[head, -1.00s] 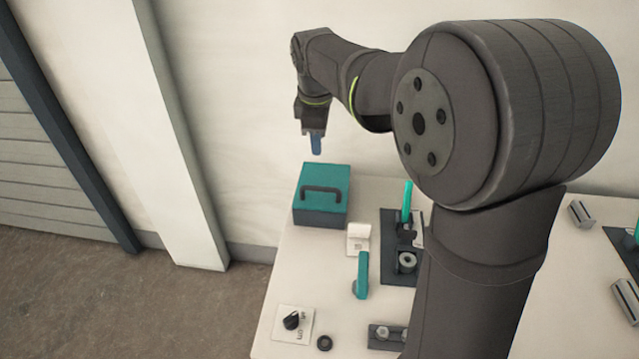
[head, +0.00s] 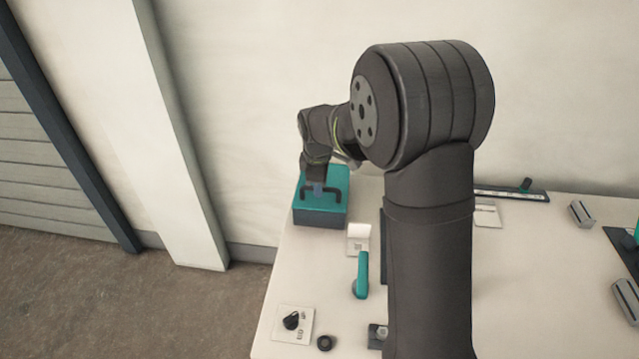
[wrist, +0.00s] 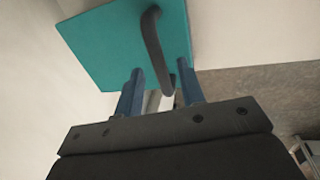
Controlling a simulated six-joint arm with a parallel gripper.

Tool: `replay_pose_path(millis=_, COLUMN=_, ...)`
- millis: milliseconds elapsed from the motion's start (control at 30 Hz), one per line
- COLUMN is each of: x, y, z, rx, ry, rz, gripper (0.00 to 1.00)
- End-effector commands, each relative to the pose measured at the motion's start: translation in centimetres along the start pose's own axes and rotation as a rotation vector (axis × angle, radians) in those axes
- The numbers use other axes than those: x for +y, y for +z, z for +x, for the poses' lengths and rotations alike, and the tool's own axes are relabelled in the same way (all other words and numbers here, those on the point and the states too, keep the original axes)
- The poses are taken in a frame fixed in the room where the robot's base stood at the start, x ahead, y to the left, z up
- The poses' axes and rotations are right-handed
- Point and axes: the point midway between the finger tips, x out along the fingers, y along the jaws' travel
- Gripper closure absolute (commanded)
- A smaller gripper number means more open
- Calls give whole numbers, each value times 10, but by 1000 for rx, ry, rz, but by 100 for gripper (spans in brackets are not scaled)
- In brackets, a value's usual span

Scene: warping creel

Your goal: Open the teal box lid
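The teal box lid (head: 338,177) lies flat and shut on its dark grey box (head: 320,218) at the back left of the table. A dark arched handle (wrist: 153,45) stands on the lid and also shows in the head view (head: 335,195). My gripper (head: 318,188) is right at the handle, pointing down. In the wrist view its two blue fingers (wrist: 160,82) are apart, and part of the handle shows between them. I see no clear finger contact with the handle. My gripper hides part of the handle in the head view.
A black ring (head: 324,343) lies near the front edge. A wall stands behind.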

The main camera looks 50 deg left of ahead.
Motion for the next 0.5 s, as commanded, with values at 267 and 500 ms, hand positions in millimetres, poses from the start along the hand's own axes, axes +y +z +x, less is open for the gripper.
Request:
replay_pose_path(millis=267, x=0, y=0, z=8, rx=0, ry=1, rz=0, gripper=64)
replay_pose_path(millis=500, x=0, y=0, z=7, rx=0, ry=1, rz=0, gripper=87)
